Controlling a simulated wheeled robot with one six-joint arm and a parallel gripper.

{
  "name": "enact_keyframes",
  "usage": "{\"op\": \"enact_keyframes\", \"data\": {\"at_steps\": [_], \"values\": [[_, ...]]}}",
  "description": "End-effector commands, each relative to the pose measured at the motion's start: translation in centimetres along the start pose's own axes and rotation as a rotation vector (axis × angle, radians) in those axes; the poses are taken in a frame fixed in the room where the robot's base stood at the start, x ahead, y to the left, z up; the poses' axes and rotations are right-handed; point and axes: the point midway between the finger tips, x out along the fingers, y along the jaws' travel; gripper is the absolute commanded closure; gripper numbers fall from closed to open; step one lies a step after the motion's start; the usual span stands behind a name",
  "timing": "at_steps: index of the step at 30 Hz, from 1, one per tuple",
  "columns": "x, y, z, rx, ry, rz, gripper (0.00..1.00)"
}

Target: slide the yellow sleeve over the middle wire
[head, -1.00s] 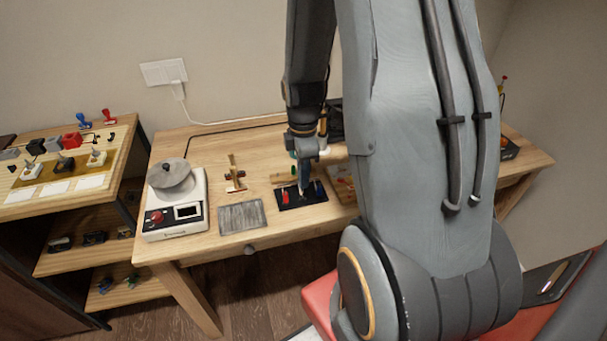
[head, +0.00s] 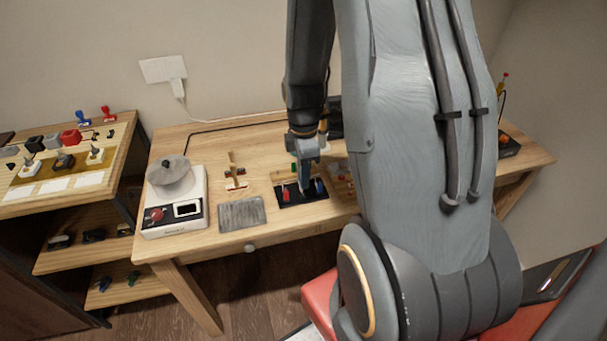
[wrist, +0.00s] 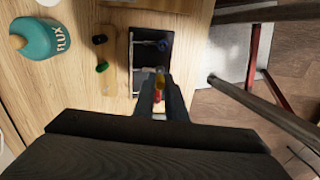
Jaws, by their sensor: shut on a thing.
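My gripper (wrist: 160,88) is shut on the small yellow sleeve (wrist: 160,76), whose end shows between the fingertips in the wrist view. The gripper points down over the dark mat (head: 289,203), whose bare part also shows in the wrist view (wrist: 140,38). A blue sleeve (wrist: 164,45) sits on the mat beyond the fingers, beside thin pale wires. A red sleeve (head: 286,193) is on the mat's left side in the head view. The middle wire is mostly hidden by my fingers, so I cannot tell whether the yellow sleeve is around it.
A teal flux bottle (wrist: 36,40), a black-topped piece (wrist: 99,39) and a green-topped piece (wrist: 102,67) stand near the mat. A wooden stand (head: 235,175) is behind.

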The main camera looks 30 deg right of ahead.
Motion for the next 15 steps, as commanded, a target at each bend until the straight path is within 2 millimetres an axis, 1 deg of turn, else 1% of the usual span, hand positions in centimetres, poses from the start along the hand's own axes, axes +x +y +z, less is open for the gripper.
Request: {"op": "enact_keyframes", "data": {"at_steps": [6,15], "values": [[0.47,0.00,0.01,0.000,0.000,0.000,0.96],[0.47,0.01,0.01,0.000,0.000,0.001,0.96]]}}
